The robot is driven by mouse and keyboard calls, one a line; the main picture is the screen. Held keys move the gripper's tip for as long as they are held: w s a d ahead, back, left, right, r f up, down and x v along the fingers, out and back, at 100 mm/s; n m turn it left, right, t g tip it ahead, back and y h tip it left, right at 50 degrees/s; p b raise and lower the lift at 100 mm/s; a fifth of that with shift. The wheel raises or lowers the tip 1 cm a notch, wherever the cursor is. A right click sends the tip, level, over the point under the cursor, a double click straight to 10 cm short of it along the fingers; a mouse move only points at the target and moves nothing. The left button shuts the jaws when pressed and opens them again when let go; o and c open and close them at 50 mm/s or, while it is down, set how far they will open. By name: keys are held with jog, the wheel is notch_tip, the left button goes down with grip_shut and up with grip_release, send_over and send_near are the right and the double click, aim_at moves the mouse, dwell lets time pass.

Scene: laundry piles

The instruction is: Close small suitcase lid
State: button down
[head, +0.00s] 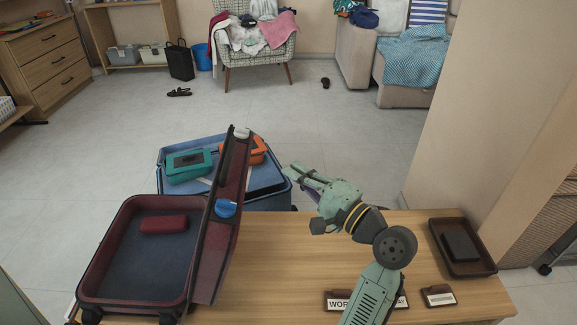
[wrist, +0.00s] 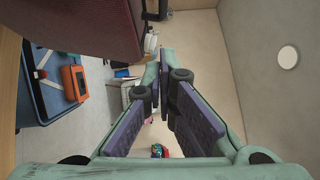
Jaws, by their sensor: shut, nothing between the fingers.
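The small dark red suitcase (head: 100,262) lies open at the left end of the wooden table. Its lid (head: 226,235) stands nearly upright on the base's right side, leaning slightly right. In the wrist view the gripper's fingers (wrist: 165,62) come together, and the lid's dark red outer face (wrist: 80,28) fills the upper left.
A blue suitcase (head: 262,190) stands open behind the table, holding a teal box (head: 188,165) and an orange box (head: 257,150). A dark tray (head: 435,233) and small signs (head: 439,296) are on the table's right. The tabletop (head: 275,265) between lid and arm is clear.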

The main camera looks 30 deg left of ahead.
jog(key=a+r+p, duration=0.1)
jog(key=a+p, duration=0.1)
jog(key=a, duration=0.9)
jog(key=shift+a+r, duration=0.15)
jog(key=shift+a, duration=0.2)
jog(key=shift+a+r+p, duration=0.1)
jog(key=shift+p, duration=0.3)
